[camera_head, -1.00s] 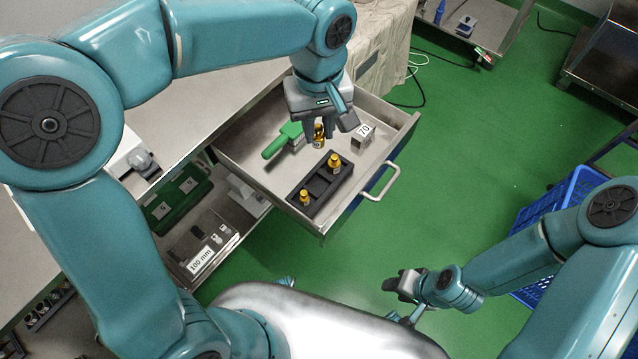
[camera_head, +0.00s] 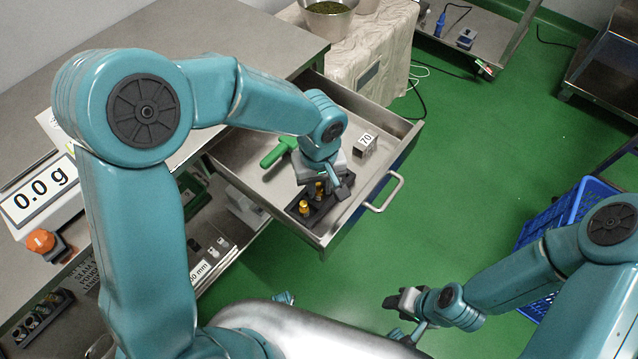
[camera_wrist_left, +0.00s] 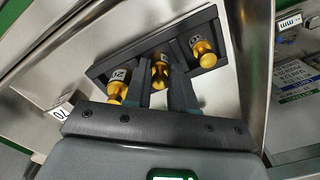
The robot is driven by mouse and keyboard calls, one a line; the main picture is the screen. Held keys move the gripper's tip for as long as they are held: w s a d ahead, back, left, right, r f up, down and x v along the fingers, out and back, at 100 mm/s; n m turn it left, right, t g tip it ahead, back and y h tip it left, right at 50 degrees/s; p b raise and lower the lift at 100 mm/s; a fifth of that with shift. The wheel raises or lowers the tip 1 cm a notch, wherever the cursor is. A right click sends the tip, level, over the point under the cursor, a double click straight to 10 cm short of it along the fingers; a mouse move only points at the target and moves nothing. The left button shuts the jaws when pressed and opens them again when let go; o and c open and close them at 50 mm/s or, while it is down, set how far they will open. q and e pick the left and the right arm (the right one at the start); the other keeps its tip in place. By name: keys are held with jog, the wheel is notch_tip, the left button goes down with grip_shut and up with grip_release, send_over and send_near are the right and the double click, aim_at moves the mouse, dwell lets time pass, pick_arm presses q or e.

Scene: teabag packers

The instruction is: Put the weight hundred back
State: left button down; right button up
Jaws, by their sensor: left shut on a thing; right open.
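A black weight holder (camera_head: 328,207) lies in the open drawer, with its slots in a row. My left gripper (camera_wrist_left: 160,88) is over its middle and shut on a brass knobbed weight (camera_wrist_left: 160,70), which is at the middle slot between two others. Whether it rests fully in the slot I cannot tell. One brass weight (camera_wrist_left: 117,87) marked with a number like 20 is on the left in the wrist view, another (camera_wrist_left: 204,52) on the right. In the head view the gripper hides part of the holder. My right gripper (camera_head: 402,300) is open and empty over the floor.
The drawer (camera_head: 240,150) also holds a green-handled tool (camera_head: 278,152) and a metal block marked 70 (camera_head: 365,143). A blue crate (camera_head: 570,210) is on the right.

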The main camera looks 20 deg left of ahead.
aim_at(319, 187)
pick_arm(q)
jog(key=shift+f, duration=0.15)
jog(key=c, duration=0.9)
grip_release()
jog(key=shift+c, duration=0.2)
jog(key=shift+r, duration=0.3)
notch_tip(319, 187, up, 12)
jog(key=p, duration=0.2)
jog(key=shift+s, duration=0.15)
